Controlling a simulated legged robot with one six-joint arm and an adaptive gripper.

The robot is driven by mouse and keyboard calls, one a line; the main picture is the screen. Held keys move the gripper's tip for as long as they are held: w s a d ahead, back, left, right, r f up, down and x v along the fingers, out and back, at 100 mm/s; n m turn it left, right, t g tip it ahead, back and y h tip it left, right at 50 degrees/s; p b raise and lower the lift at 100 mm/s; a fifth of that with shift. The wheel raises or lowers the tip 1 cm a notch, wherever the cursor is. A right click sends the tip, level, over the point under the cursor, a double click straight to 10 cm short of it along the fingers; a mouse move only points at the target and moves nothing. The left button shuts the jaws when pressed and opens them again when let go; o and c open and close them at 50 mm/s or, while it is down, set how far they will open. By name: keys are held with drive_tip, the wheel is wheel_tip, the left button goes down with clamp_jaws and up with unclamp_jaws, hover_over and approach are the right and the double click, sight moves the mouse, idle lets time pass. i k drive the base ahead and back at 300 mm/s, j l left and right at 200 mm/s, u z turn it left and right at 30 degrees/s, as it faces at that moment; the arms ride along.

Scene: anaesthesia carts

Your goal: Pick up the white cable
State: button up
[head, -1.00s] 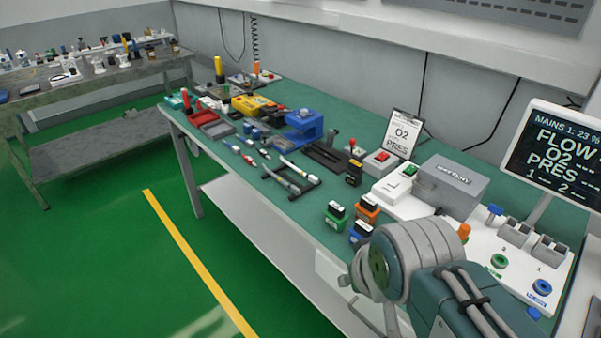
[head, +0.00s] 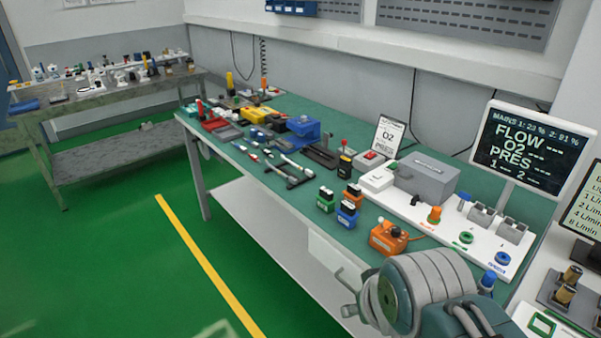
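I cannot clearly make out a white cable. A slender white piece (head: 298,168) lies on the green bench top beside a dark frame; it is too small to tell whether it is a cable. My arm fills the bottom right of the head view, in front of the bench. A thin grey hooked part (head: 349,287) at its left side may belong to my gripper, well apart from the white piece. The fingertips cannot be made out, so I cannot see whether it is open or shut.
The green bench (head: 345,232) carries several small tools, blocks and boxes. An orange box (head: 388,238) stands near its front edge. A monitor (head: 528,152) stands at the right. A grey bench (head: 110,98) is at the far left. Green floor with a yellow line (head: 205,262) is clear.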

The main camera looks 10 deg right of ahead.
sight(307, 172)
drive_tip(key=z, duration=1.1)
drive_tip(key=i+j+z, duration=0.15)
drive_tip(key=j+z, duration=0.15)
drive_tip(key=i+j+z, duration=0.1)
drive_tip(key=j+z, duration=0.2)
drive_tip(key=j, duration=0.15)
drive_tip(key=j+z, duration=0.3)
drive_tip(key=i+j, duration=0.1)
drive_tip(key=j, duration=1.05)
drive_tip(key=i+j, duration=0.15)
drive_tip(key=j, duration=0.95)
drive_tip(key=i+j, duration=0.15)
drive_tip(key=j, duration=0.45)
